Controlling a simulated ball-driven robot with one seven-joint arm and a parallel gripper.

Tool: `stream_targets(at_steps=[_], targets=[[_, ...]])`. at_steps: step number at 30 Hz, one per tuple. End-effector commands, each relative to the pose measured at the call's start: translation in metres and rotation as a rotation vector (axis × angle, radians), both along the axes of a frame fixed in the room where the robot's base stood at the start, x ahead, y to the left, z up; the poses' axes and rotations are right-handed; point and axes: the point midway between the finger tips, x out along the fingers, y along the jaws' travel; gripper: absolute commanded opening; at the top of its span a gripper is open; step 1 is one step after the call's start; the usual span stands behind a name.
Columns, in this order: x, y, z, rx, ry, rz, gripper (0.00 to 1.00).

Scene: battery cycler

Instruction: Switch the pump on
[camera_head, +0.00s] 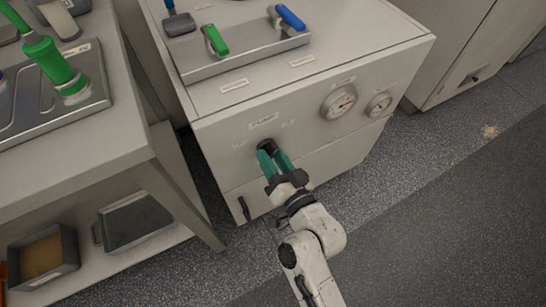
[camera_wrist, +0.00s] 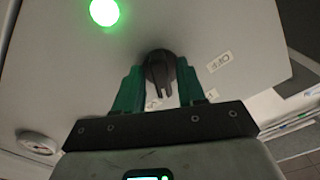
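The pump switch is a black rotary knob (camera_head: 267,145) on the front of a pale cabinet (camera_head: 225,172), under a small label. In the wrist view the knob (camera_wrist: 160,67) has a narrow grip bar pointing down in the picture, and an OFF label (camera_wrist: 220,61) lies to its right. My gripper (camera_head: 271,155) is at the panel with its green fingers on either side of the knob. In the wrist view the fingers (camera_wrist: 160,80) stand apart, with gaps beside the grip bar. Contact with the knob's sides cannot be told.
A green lamp (camera_wrist: 104,12) glows on the panel. Two gauges (camera_head: 339,102) (camera_head: 379,104) are right of the switch. A bench (camera_head: 120,130) stands left; open floor (camera_head: 430,210) lies right.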

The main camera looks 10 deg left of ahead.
Motion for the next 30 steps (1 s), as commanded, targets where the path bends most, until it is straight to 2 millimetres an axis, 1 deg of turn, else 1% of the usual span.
stream_targets(at_steps=[8,11,14,24,30], targets=[[0.0,0.0,0.0,-0.001,-0.002,-0.001,0.45],[-0.004,-0.002,-0.001,-0.001,-0.001,0.0,0.45],[-0.014,-0.009,-0.002,0.0,0.0,-0.001,0.45],[-0.066,-0.043,-0.002,-0.001,0.002,0.002,0.45],[-0.084,-0.057,-0.001,-0.002,0.0,0.001,0.45]])
